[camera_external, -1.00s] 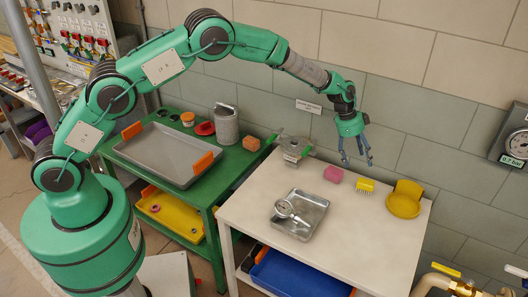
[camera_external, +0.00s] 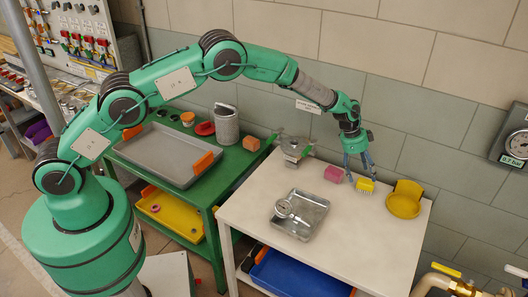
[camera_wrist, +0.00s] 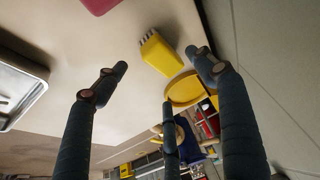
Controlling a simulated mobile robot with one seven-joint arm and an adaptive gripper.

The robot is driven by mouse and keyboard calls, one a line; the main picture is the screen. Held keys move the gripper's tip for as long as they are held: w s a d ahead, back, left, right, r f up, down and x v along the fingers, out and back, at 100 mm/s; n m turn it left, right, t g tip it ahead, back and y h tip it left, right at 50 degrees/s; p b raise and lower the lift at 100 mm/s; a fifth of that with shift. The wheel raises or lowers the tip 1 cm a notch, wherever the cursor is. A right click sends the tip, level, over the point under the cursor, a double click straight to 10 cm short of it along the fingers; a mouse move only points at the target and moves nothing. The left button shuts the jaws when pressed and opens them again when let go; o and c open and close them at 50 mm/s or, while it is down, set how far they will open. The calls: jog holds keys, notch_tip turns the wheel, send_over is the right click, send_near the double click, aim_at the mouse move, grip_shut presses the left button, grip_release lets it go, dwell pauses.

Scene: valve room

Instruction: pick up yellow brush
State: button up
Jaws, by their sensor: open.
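The yellow brush (camera_external: 365,185) is a small yellow block with pale bristles, lying on the white table toward its back edge. In the wrist view the brush (camera_wrist: 161,54) lies just beyond and between the spread fingers, its bristles toward the top left. My gripper (camera_external: 360,178) is open and empty, close above the brush in the external view. In the wrist view its fingers (camera_wrist: 165,85) are apart with nothing between them. I cannot tell whether any finger touches the brush.
A pink block (camera_external: 334,174) lies left of the brush and a round yellow holder (camera_external: 404,200) stands right of it. A metal tray (camera_external: 300,214) with a gauge lies nearer the front. A metal valve part (camera_external: 293,147) stands at the back left. The wall is close behind.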

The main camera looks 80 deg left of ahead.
aim_at(365, 183)
jog(key=shift+w+d+f, duration=0.15)
jog(key=shift+f, duration=0.4)
jog(key=shift+b+x, duration=0.6)
jog(key=shift+x, duration=1.95)
jog(key=c, duration=1.3)
